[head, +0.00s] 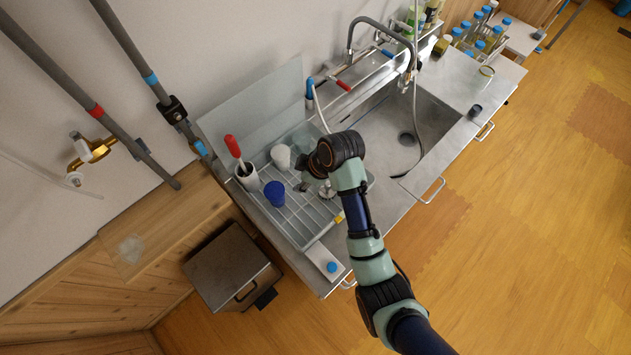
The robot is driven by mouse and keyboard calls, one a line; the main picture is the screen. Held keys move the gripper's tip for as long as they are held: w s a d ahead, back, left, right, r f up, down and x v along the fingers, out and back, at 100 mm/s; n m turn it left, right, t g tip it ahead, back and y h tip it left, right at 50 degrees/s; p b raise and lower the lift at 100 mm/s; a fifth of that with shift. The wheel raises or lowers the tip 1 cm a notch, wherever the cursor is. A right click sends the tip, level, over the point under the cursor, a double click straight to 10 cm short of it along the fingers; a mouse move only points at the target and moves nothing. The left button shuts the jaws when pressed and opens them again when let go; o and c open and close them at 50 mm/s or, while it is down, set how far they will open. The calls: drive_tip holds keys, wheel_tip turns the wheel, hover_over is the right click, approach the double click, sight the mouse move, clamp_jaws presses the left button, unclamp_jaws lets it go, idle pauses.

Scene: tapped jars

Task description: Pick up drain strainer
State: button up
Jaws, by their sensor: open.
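A small round silver piece (327,190), which looks like the drain strainer, lies in the wire dish rack (301,228) on the left of the metal counter. My arm partly covers it, so its full shape is hidden. My gripper (303,182) is over the rack, just left of the silver piece, with its fingers pointing down. It is open and seems to hold nothing. Whether the fingers touch anything is too small to tell.
In the rack are a blue cup (275,193), a white holder (247,177) with a red-handled brush (233,147), and a white cup (281,156). The sink (425,115) with its tall faucet (366,24) is right of my gripper. Bottles (478,33) crowd the far end.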

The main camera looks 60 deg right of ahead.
drive_tip(key=y, duration=0.2)
approach(328, 184)
drive_tip(key=w+f, duration=0.2)
drive_tip(key=shift+n+g, duration=0.3)
drive_tip(key=shift+n, duration=0.1)
drive_tip(key=x, duration=0.7)
drive_tip(key=shift+s+a+f, duration=0.1)
drive_tip(key=shift+s+f, duration=0.05)
drive_tip(key=shift+f, duration=0.3)
clamp_jaws()
